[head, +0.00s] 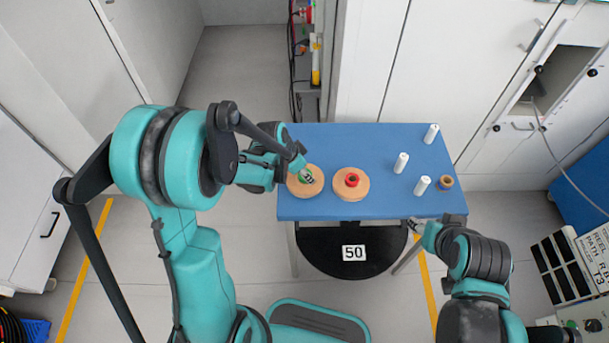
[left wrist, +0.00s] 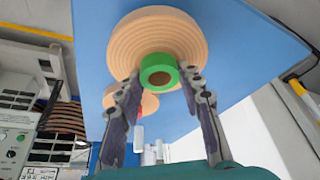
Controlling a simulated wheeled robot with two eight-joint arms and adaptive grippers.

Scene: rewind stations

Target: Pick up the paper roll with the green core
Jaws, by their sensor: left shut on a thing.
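The paper roll with the green core (head: 296,187) is a tan disc at the left end of the blue table (head: 310,209), and it appears to rest there. My left gripper (head: 304,175) reaches it from above. In the left wrist view the two fingers (left wrist: 158,82) are on either side of the green core (left wrist: 148,60), shut on it, and the tan roll (left wrist: 135,35) spreads beyond. A second tan roll with a red core (head: 343,191) lies just right of it. My right gripper (head: 413,225) is off the table's front edge, too small to read.
White cylinders stand on the right half of the table: one at the back (head: 431,134), one in the middle (head: 400,162), one nearer the front (head: 422,186). A small brown ring (head: 446,183) is beside the front one. A black plate marked 50 (head: 353,253) is below the front edge.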

